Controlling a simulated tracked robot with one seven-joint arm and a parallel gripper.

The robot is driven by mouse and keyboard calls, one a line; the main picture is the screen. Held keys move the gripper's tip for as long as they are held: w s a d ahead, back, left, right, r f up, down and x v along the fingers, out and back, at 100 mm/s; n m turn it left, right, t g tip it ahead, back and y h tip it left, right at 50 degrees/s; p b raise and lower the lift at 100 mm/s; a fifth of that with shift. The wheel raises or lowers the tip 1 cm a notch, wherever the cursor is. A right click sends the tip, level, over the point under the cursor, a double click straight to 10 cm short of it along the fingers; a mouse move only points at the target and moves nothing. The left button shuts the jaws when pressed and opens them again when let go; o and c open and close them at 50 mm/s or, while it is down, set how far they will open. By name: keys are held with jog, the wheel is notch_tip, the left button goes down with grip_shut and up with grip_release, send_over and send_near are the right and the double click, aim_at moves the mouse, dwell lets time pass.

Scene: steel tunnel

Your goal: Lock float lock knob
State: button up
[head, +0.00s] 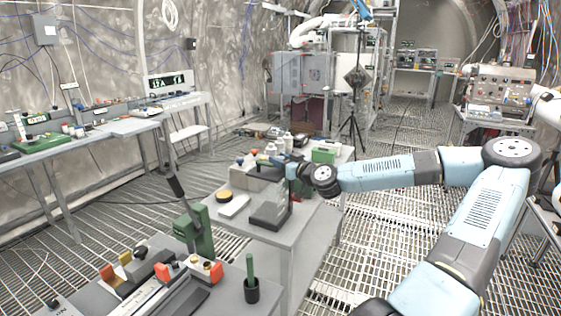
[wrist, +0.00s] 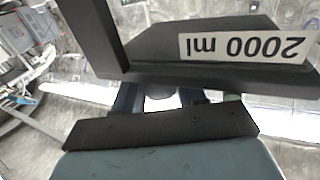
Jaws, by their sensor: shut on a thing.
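A black stand (head: 270,218) with a flat base and an upright stands on the grey table in the head view. In the wrist view my gripper's blue fingers (wrist: 172,100) show just below the dark body, partly behind a black plate. I cannot make out the float lock knob; the grip point is largely hidden.
A white flat item (head: 234,206) and a yellow-topped black disc (head: 224,196) lie left of the stand. A green lever device (head: 194,232) stands nearer. Bottles (head: 284,142) and a green box (head: 325,154) are behind. Grating floor lies right of the table.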

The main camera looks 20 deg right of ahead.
jog(key=shift+r+m+t+h, duration=0.1)
jog(key=shift+m+t+h, duration=0.3)
jog(key=shift+m+h, duration=0.6)
jog(key=shift+w+h, duration=0.1)
jog(key=shift+h, duration=0.7)
jog(key=o, duration=1)
jog(key=shift+c, duration=0.2)
